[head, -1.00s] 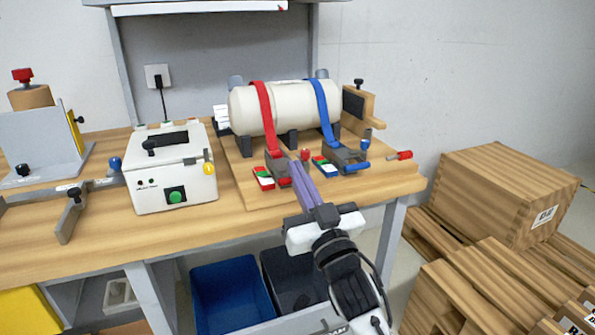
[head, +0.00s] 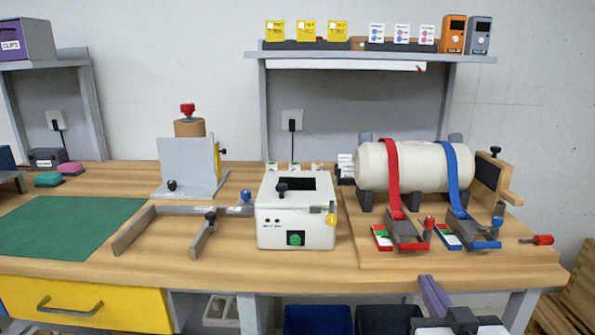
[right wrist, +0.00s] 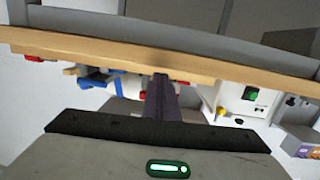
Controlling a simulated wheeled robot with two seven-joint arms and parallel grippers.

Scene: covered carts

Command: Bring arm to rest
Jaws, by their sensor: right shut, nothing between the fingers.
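My right gripper (head: 433,297) shows at the lower right of the head view, in front of the workbench (head: 320,270) and below the level of its top. Its purple fingers are together with nothing between them. It stands apart from the cream cylinder (head: 425,168), which lies in dark supports under a red strap (head: 392,175) and a blue strap (head: 456,175). In the right wrist view the closed fingers (right wrist: 160,90) point toward the bench edge (right wrist: 110,58). My left gripper is not in view.
A white box with a green button (head: 296,222) stands left of the cylinder. A grey bracket fixture (head: 190,165) and a green mat (head: 70,225) are further left. A blue bin (head: 318,320) and a dark bin (head: 388,318) sit under the bench. Wooden crates (head: 575,290) stand at right.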

